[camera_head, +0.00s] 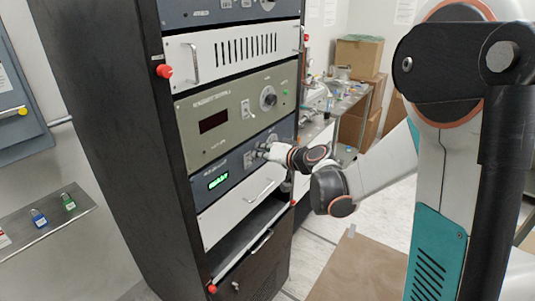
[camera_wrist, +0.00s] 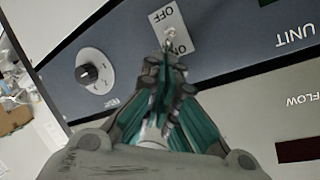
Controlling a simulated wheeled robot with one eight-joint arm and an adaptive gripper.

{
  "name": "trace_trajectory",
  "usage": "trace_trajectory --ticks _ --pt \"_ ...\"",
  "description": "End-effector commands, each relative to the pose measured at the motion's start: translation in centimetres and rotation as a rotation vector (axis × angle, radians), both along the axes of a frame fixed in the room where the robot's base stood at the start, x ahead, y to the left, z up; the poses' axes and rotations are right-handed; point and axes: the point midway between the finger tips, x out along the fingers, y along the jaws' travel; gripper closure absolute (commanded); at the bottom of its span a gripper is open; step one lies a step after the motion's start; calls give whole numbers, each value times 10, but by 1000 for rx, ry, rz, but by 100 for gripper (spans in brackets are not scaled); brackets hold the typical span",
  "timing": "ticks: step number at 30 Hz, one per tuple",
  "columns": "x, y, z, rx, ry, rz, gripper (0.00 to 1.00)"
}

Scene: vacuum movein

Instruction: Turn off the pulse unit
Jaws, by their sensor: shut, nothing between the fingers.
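The blue-grey unit with a lit green display (camera_head: 218,180) sits in the black rack. Its name is too small to read in the head view; the wrist view shows "UNIT" upside down on a dark blue panel (camera_wrist: 235,50). That panel has a white ON/OFF plate (camera_wrist: 190,27) with a small metal toggle switch (camera_wrist: 169,34). My gripper (camera_wrist: 167,55) is shut and empty, its fingertips at the ON side of the plate, close to the toggle. I cannot tell if they touch it. In the head view my gripper (camera_head: 262,151) is at the unit's front.
A black round knob (camera_wrist: 88,74) is beside the plate. Above the unit in the rack is a grey-green panel (camera_head: 235,115) with a dark display and knob; below is a white drawer front (camera_head: 240,208). A cluttered bench (camera_head: 345,105) and boxes (camera_head: 358,58) stand behind.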

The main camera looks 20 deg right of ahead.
Motion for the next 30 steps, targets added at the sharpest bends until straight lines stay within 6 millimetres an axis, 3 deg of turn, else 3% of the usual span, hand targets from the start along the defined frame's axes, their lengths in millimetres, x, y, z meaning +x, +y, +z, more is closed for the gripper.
trace_trajectory --ticks 30 --pt "-1 -1 -6 53 -72 -1 100"
